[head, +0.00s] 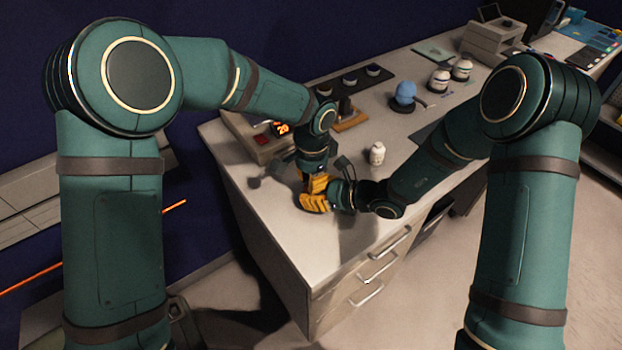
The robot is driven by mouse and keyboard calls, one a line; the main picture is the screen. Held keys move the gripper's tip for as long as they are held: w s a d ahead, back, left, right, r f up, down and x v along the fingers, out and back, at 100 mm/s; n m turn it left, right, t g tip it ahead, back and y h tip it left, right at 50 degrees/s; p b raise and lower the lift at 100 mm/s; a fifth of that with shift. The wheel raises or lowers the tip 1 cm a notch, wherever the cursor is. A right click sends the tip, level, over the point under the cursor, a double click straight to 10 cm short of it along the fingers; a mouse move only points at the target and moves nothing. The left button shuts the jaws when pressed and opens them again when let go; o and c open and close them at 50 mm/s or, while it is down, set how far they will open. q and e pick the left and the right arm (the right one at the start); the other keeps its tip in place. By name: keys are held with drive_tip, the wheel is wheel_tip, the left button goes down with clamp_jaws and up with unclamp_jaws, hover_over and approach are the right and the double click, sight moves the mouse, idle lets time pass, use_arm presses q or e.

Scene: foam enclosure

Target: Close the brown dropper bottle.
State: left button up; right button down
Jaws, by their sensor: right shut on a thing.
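My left gripper (316,183) points down from above, over the near left part of the bench top. My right gripper (313,203) reaches in from the right, lying low over the bench directly below the left one. The yellow fingers of both grippers overlap in the picture. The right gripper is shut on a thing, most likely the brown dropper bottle. Fingers hide that bottle, so I cannot make out its body, its cap or how they sit together. The opening of the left fingers is too small and covered to tell.
A white bottle (377,153) stands just right of the grippers. The bench's front left corner (275,225) is clear.

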use_arm(q)
drive_tip(key=shift+o, duration=1.2)
drive_tip(key=shift+r, duration=2.3)
drive_tip(key=shift+s, duration=0.1)
drive_tip(key=n, duration=0.5)
drive_tip(key=shift+s+a+r+g+y, duration=0.2)
drive_tip(key=shift+s+r+g+y, duration=0.1)
drive_tip(key=shift+s+r, duration=0.1)
drive_tip(key=n, duration=0.1)
drive_tip(key=r+n, duration=0.1)
drive_tip(key=n, duration=0.2)
drive_tip(key=shift+s+a+r, duration=0.2)
drive_tip(key=shift+s, duration=0.1)
drive_tip(key=shift+w+d+r+n, duration=0.15)
drive_tip(key=shift+r+n, duration=0.1)
drive_tip(key=shift+n, duration=0.75)
drive_tip(key=n, duration=0.1)
drive_tip(key=r+n, duration=0.1)
drive_tip(key=w+n, duration=0.1)
drive_tip(key=shift+d+r+n, duration=0.15)
drive_tip(key=shift+d+n, duration=0.1)
drive_tip(key=shift+n, duration=0.05)
drive_tip(key=shift+w+d, duration=0.15)
drive_tip(key=shift+w, duration=0.1)
